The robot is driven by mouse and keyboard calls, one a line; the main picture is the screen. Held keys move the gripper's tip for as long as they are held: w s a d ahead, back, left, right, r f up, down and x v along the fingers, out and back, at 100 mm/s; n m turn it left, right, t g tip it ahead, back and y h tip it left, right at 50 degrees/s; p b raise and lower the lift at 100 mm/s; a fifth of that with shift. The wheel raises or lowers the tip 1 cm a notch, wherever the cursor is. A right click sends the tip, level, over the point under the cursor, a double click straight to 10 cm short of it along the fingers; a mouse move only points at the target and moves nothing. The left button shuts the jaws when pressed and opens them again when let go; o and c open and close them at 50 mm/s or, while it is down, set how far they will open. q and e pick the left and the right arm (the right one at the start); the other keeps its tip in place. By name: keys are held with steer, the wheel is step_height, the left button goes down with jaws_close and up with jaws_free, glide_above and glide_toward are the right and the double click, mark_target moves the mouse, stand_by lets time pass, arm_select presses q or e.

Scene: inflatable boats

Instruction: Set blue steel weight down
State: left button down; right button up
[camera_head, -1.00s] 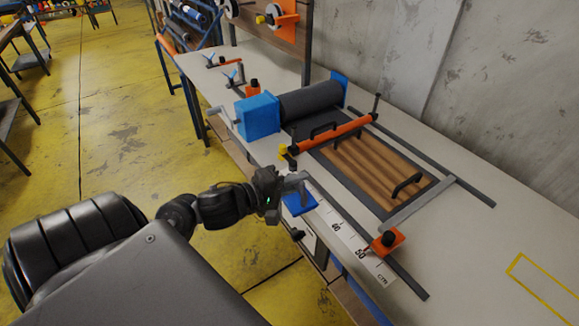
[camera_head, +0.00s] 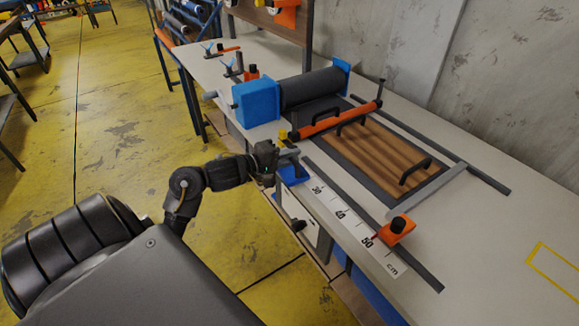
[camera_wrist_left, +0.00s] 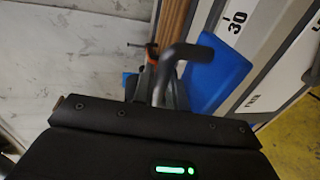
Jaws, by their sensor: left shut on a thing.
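The blue steel weight (camera_head: 293,174) has a flat blue base and a grey bent handle. It is at the table's front edge, near the low end of the visible ruler scale. My left gripper (camera_head: 279,159) is shut on its handle. In the left wrist view the weight's blue base (camera_wrist_left: 217,72) shows beyond the grey handle, beside the ruler strip (camera_wrist_left: 240,20). I cannot tell whether the base touches the table. My right gripper is not in view.
A blue-ended roller machine (camera_head: 257,103) stands behind the weight. A wooden slatted panel (camera_head: 375,160) with black handles lies to the right. An orange stop (camera_head: 397,232) sits by the ruler. A yellow outline (camera_head: 562,270) marks bare table at the right.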

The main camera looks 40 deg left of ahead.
mark_target(292, 166)
arm_select(q)
steer(key=shift+w+a+f, duration=0.2)
steer(key=shift+f, duration=0.05)
steer(key=shift+f+b, duration=0.65)
steer(key=shift+f, duration=0.8)
steer(key=shift+f, duration=0.1)
steer(key=c, duration=1.4)
jaws_free()
steer(key=shift+f, duration=0.1)
steer(key=shift+s, duration=0.25)
steer(key=p+v, duration=0.1)
steer(key=v, duration=1)
steer(key=shift+s+r+p, duration=0.3)
steer(key=shift+a, duration=0.15)
